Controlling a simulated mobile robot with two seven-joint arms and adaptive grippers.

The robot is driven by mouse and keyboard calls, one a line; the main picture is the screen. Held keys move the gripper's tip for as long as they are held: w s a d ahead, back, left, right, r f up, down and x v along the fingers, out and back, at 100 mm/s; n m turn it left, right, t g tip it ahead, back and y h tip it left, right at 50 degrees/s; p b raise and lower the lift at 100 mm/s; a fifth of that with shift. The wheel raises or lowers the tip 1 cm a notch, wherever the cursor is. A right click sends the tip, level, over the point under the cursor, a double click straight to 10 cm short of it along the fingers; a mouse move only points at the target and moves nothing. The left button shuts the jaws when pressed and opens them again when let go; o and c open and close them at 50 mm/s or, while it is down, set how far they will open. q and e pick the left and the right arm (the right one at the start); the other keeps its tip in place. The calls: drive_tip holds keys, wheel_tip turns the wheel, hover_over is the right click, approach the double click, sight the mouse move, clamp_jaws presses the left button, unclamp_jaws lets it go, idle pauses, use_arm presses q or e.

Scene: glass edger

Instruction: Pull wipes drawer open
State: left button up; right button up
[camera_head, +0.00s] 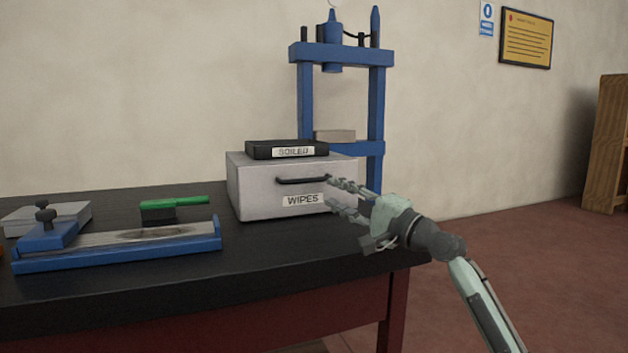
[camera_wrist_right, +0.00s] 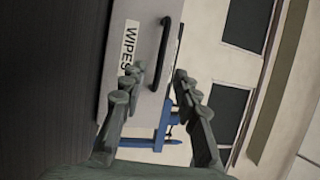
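The wipes drawer is the front of a grey box (camera_head: 258,189) on the dark table, with a white "WIPES" label (camera_head: 303,200) and a black bar handle (camera_head: 300,181). The drawer looks closed. My right gripper (camera_head: 336,193) is open at the right end of the drawer front, its fingers near the handle's right end. In the right wrist view the handle (camera_wrist_right: 165,52) lies ahead of and between the spread fingers (camera_wrist_right: 158,84), with nothing held. I cannot tell whether a finger touches the drawer front. My left gripper is not in view.
A black "SOILED" box (camera_head: 262,150) sits on the grey box. A blue press frame (camera_head: 377,110) stands behind it. A blue tray fixture (camera_head: 120,252) and a green-handled brush (camera_head: 160,211) are at the left. The table (camera_head: 270,255) is clear in front of the drawer.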

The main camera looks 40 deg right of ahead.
sight(311, 181)
drive_tip(key=shift+w+r, duration=0.1)
drive_tip(key=shift+w, duration=0.15)
drive_tip(key=p+x, duration=0.1)
drive_tip(key=x, duration=0.4)
drive_tip(key=shift+w+a+r, duration=0.15)
drive_tip(key=shift+w, duration=0.2)
drive_tip(key=shift+w+a, duration=0.15)
drive_tip(key=shift+w, duration=0.5)
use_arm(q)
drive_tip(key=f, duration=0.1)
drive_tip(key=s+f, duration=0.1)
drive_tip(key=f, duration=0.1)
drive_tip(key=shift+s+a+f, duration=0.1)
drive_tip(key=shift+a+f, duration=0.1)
use_arm(e)
clamp_jaws()
